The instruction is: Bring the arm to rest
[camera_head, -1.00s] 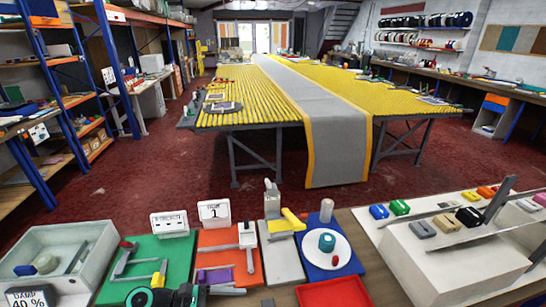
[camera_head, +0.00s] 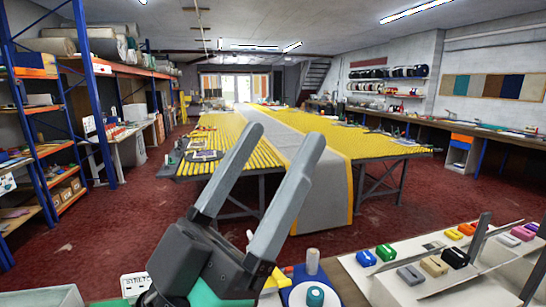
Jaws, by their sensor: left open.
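My left gripper (camera_head: 284,160) stands large in the middle foreground, its two long grey fingers pointing up and to the right. The fingers are apart and nothing shows between them. It is raised in front of the view and hides much of the near bench and part of the long yellow roller table (camera_head: 376,146). My right gripper is not in view.
The near bench holds a white block rack (camera_head: 388,285) with several coloured blocks, a blue board with a teal spool (camera_head: 315,296), and a grey bin (camera_head: 45,297) at left. Blue-post shelves (camera_head: 82,90) line the left. Red floor lies open beyond the bench.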

